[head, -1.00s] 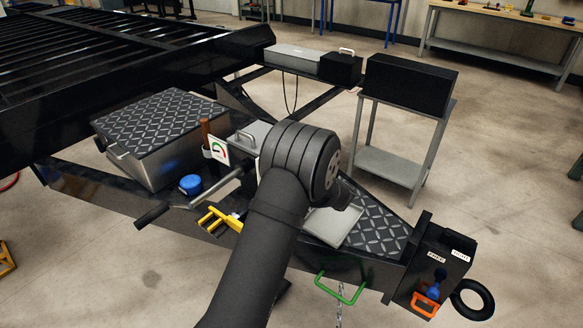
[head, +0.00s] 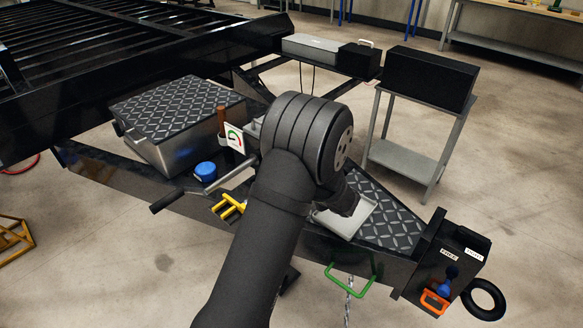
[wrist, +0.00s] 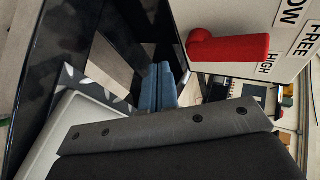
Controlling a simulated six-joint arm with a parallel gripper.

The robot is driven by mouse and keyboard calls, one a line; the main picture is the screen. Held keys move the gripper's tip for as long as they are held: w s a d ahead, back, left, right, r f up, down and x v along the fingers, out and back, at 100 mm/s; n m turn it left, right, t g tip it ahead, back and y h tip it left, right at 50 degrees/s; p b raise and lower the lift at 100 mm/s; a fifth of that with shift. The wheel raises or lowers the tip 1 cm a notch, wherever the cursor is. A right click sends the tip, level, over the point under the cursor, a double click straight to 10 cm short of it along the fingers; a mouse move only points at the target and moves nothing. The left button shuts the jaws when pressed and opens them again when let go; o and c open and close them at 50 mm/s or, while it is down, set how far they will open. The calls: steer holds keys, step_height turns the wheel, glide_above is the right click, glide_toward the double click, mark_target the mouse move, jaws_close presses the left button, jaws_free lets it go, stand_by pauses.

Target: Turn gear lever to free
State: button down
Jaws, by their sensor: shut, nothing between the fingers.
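A red lever (wrist: 232,52) sits on a white plate (wrist: 268,12) in the wrist view. Its round end is at the left, and its arm points right, ending beside the HIGH label (wrist: 264,68). The FREE label (wrist: 299,40) is just beyond, with another label, partly cut off, above it. My gripper (wrist: 162,84) shows as blue-grey fingers closed together, empty, to the lower left of the lever. They look apart from it, though depth is hard to judge. In the head view my arm hides the lever and most of the gripper.
A grey tray (head: 350,218) lies under my wrist on the trailer tongue. A yellow handle (head: 229,207), a green handle (head: 348,277) and a blue cap (head: 205,171) are nearby. A black box (head: 430,78) stands on a stand to the right.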

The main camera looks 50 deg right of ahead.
steer(key=a+f+n+g, duration=0.1)
steer(key=g, duration=0.1)
steer(key=w+a+f+n+g, duration=0.1)
steer(key=a+f+g, duration=0.1)
steer(key=a+f+n+g+h, duration=0.1)
steer(key=a+n+g, duration=0.1)
steer(key=shift+w+a+f, duration=0.15)
steer(key=shift+a, duration=0.1)
steer(key=w+a+r+n+g+h, duration=0.35)
steer(key=a+n+h, duration=0.3)
steer(key=n, duration=0.25)
steer(key=w+a+r+n+g+h, duration=0.2)
steer(key=a+r+n+h, duration=0.25)
steer(key=n+h, duration=0.4)
steer(key=x, duration=1.4)
steer(key=shift+f+y, duration=0.3)
steer(key=shift+f, duration=0.05)
steer(key=shift+s, duration=0.1)
steer(key=shift+d, duration=0.1)
